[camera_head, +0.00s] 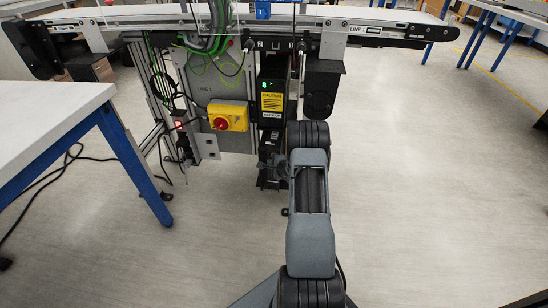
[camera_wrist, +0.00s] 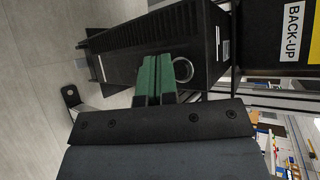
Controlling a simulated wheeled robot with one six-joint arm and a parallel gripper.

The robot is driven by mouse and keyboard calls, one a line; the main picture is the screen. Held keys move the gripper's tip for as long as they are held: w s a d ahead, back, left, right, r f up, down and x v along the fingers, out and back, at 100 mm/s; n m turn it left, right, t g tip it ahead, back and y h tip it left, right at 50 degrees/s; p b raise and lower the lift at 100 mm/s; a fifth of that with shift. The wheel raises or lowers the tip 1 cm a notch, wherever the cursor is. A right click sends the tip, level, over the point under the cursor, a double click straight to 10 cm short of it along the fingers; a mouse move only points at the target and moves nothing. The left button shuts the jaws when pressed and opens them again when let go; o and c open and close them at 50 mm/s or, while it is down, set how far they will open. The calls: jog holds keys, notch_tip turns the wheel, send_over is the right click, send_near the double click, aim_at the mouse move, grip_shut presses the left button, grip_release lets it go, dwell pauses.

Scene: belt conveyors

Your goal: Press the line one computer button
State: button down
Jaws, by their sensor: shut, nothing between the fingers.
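The line one computer is a black tower (camera_wrist: 150,35) with a ridged front, lying sideways in the wrist view. In the head view its dark case (camera_head: 268,146) sits low under the LINE 1 conveyor, partly hidden by my arm. A round button with a silver ring (camera_wrist: 184,69) shows on the tower's front. My gripper (camera_wrist: 157,62) has green fingers shut together with nothing between them. The fingertips are in front of the tower, just left of the ring in the wrist view. I cannot tell whether they touch the tower.
A black unit with a yellow caution label (camera_head: 272,102) and BACK-UP tag is above the computer. A yellow box with a red knob (camera_head: 228,117) is to its left. The conveyor (camera_head: 330,17) spans overhead. A white table (camera_head: 40,125) stands left; floor at right is clear.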

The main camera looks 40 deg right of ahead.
jog(key=shift+s+a+p, duration=0.7)
jog(key=shift+s+a, duration=0.95)
jog(key=shift+s, duration=0.05)
jog(key=shift+r, duration=0.1)
jog(key=s+a+r+n+g+h+p, duration=0.1)
jog(key=a+r+n+p, duration=0.3)
jog(key=r, duration=0.8)
jog(key=s+a+r+n+g+p, duration=0.1)
jog(key=a+r+n+g+p, duration=0.15)
jog(key=r+p, duration=0.65)
jog(key=s+a+r+n+g+h+p, duration=0.1)
jog(key=a+r+n+p, duration=0.25)
jog(key=r, duration=1.05)
jog(key=s+a+r+n+g+y+p, duration=0.1)
jog(key=s+a+r+n+g+p, duration=0.1)
jog(key=s+a+r+n+p, duration=0.4)
jog(key=s+a+r+n+g+y+p, duration=0.2)
jog(key=s+a+r+n+p, duration=0.4)
jog(key=s+r, duration=0.8)
jog(key=a+r+g+p, duration=0.1)
jog(key=a, duration=0.2)
jog(key=shift+s+a+r+n, duration=0.2)
jog(key=shift+s+r+n, duration=0.1)
jog(key=shift+s+r, duration=0.1)
